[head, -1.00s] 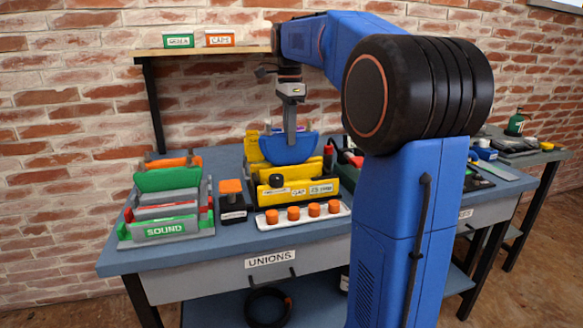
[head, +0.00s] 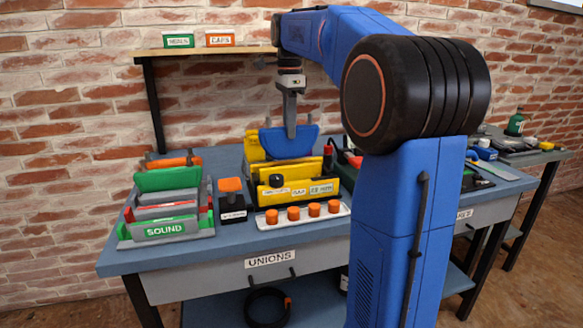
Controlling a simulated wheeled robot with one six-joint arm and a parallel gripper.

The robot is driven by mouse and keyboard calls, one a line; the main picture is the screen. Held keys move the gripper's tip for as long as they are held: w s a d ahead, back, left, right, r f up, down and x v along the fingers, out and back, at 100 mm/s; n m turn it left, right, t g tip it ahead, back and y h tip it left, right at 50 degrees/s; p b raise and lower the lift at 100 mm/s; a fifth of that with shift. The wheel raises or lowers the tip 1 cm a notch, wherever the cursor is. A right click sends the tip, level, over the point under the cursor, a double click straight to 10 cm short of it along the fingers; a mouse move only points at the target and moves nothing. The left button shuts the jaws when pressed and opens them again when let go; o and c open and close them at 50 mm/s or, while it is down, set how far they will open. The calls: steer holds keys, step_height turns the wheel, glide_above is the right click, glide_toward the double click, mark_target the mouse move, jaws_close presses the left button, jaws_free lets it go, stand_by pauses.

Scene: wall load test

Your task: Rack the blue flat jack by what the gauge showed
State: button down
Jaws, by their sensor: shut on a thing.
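The blue flat jack (head: 289,144) is a blue plate with a rounded lower edge. My gripper (head: 291,128) points down and is shut on its upper edge. The jack hangs upright at the yellow rack (head: 297,196), behind its front plates; I cannot tell whether it touches the rack. The rack's front labels are too small to read surely. I cannot make out a gauge reading.
A small black stand with an orange top (head: 231,195) sits between the racks. A white tray with several orange caps (head: 304,213) lies in front of the yellow rack. A shelf (head: 205,51) holds two labelled boxes. My arm hides the bench's middle right.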

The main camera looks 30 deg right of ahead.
steer(key=shift+r, duration=0.15)
steer(key=shift+r, duration=1.85)
steer(key=shift+a, duration=0.1)
stand_by(0.7)
